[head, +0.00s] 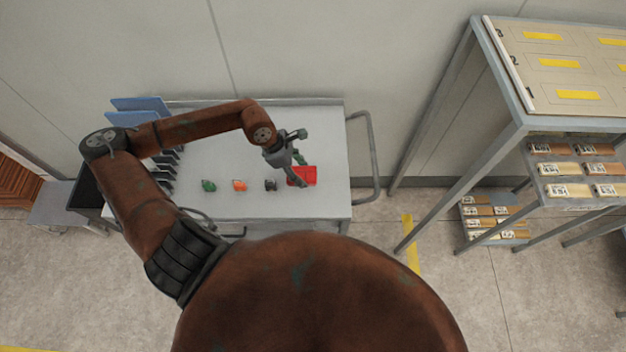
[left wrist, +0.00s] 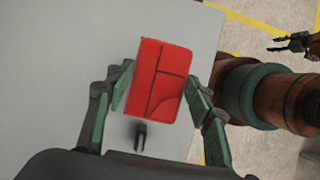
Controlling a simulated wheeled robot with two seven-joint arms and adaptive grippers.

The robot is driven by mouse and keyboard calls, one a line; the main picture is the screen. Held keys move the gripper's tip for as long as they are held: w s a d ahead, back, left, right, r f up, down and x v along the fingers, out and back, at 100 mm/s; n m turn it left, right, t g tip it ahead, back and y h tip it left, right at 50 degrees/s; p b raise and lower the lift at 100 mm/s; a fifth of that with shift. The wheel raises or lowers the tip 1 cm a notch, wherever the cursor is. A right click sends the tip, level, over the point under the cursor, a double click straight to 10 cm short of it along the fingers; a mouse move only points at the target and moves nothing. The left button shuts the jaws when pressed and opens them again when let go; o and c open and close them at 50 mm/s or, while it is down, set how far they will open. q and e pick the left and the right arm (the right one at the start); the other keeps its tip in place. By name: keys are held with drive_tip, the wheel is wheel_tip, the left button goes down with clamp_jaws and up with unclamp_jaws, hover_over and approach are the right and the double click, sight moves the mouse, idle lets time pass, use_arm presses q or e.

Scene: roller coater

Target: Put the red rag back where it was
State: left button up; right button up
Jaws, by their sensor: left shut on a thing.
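The red rag (head: 307,176) is a flat folded rectangle with dark seams, at the right part of the grey cart top (head: 325,140). My left gripper (head: 299,172) is at it, with a finger on either side, and is shut on it. In the left wrist view the rag (left wrist: 160,82) sits between the two green-grey fingers. I cannot tell whether it touches the cart top or is just above it. My right gripper (left wrist: 288,44) shows small at the upper right of the left wrist view, empty, its fingers apart.
Left of the rag stand a small black item (head: 270,185), an orange item (head: 239,185) and a green item (head: 208,185) in a row. Blue panels (head: 140,110) and a dark rack are at the cart's left. A metal shelf (head: 520,115) stands at the right. The cart's back middle is clear.

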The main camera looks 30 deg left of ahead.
sight(304, 171)
use_arm(q)
drive_tip(key=w+d+f, duration=0.1)
drive_tip(key=f, duration=0.2)
drive_tip(key=w+d+f, duration=0.1)
drive_tip(key=shift+w+d+f+p, duration=0.3)
drive_tip(key=shift+w+f+p, duration=0.05)
drive_tip(key=shift+f, duration=0.05)
wheel_tip(304, 171, down, 4)
drive_tip(key=shift+w+d+r+p, duration=0.15)
drive_tip(key=shift+r+p, duration=0.1)
drive_tip(key=shift+p, duration=0.35)
drive_tip(key=o, duration=1)
drive_tip(key=b+v, duration=0.2)
drive_tip(key=v, duration=0.9)
drive_tip(key=shift+r, duration=0.45)
